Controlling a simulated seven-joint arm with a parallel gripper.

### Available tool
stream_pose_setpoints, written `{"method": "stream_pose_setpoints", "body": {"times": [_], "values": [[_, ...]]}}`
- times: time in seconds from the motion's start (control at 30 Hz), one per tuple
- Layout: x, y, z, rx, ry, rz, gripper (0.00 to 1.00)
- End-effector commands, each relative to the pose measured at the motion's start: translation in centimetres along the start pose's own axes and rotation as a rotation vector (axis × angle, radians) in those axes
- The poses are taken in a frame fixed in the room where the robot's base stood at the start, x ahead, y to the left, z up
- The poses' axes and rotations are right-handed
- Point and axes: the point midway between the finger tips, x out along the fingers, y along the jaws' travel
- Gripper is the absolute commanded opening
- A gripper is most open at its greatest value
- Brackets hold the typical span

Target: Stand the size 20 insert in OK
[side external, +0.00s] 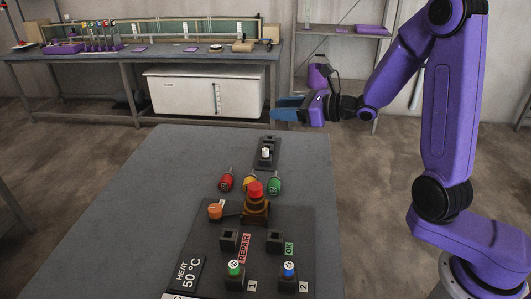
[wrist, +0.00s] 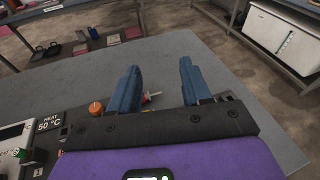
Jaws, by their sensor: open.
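The empty-looking black OK holder (side external: 275,238) stands beside a green OK label (side external: 289,249) on the dark board. A green insert (side external: 235,268) stands in the holder at label 1, and a blue insert (side external: 288,269) stands in the holder at label 2. Both have white tops with marks too small to read, so I cannot tell which is size 20. My gripper (side external: 288,109) is open and empty, high above the far end of the table, well away from both inserts. Its two blue fingers are apart in the wrist view (wrist: 157,88).
A REPAIR holder (side external: 230,239) stands left of the OK one. A red-topped device (side external: 256,200) and an orange knob (side external: 215,211) stand behind. Red (side external: 226,180) and green (side external: 274,183) tools and a white-topped piece (side external: 265,153) lie farther back. The table's left side is clear.

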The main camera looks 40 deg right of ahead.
Motion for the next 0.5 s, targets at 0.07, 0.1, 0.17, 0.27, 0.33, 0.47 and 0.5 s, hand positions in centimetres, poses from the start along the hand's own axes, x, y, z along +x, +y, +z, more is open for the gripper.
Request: {"method": "stream_pose_setpoints", "body": {"times": [0.07,0.1,0.17,0.27,0.33,0.47,0.5], "values": [[-0.5,-1.7,-0.7,0.055,0.006,-0.077,0.48],[-0.8,-2.5,-1.0,0.079,0.008,-0.113,0.48],[-1.2,-3.5,-1.5,0.114,0.01,-0.164,0.48],[-2.0,-5.2,-2.4,0.171,0.012,-0.245,0.48],[-1.5,-4.8,-3.7,0.168,0.015,-0.231,0.48],[-1.1,-4.5,-5.8,0.166,0.016,-0.23,0.48],[-0.9,-4.5,-6.5,0.167,0.016,-0.23,0.48]]}}
